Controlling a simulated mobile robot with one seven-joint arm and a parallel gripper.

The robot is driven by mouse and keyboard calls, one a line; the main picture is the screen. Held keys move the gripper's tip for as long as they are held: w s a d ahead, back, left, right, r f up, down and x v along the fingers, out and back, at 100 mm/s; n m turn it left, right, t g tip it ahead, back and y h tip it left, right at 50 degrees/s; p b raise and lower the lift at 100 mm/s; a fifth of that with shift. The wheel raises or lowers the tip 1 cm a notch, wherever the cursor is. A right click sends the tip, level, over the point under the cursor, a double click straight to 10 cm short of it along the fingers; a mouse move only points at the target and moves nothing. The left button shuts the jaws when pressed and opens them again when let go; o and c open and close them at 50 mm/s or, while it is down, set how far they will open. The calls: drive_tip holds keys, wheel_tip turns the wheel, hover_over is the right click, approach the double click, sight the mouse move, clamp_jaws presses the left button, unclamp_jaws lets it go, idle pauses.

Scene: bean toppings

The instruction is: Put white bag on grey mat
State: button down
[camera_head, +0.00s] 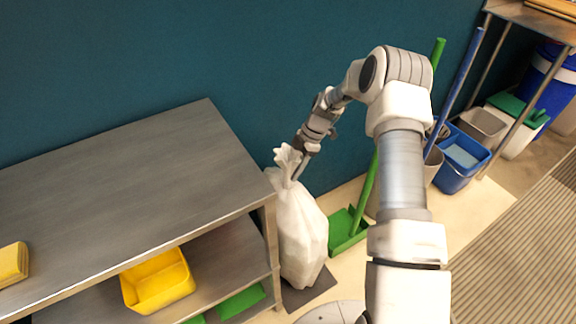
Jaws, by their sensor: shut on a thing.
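The white bag (301,235) is a tall, full sack with a gathered, knotted top. It stands upright or hangs beside the right end of the metal table. My gripper (298,170) is shut on the gathered top of the white bag. A dark grey mat (312,289) lies on the floor under and around the bottom of the bag, partly hidden by it. I cannot tell whether the bag's bottom touches the mat.
The metal table (120,180) stands left of the bag, with a yellow bin (158,281) on its lower shelf. A green dustpan (346,232) stands right of the bag. A blue bucket (462,160) and a ridged mat (520,250) are farther right.

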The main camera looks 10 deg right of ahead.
drive_tip(key=shift+w+f, duration=0.1)
drive_tip(key=shift+f, duration=0.2)
drive_tip(key=shift+f, duration=0.2)
drive_tip(key=shift+c, duration=2.1)
unclamp_jaws()
drive_tip(key=shift+r, duration=0.1)
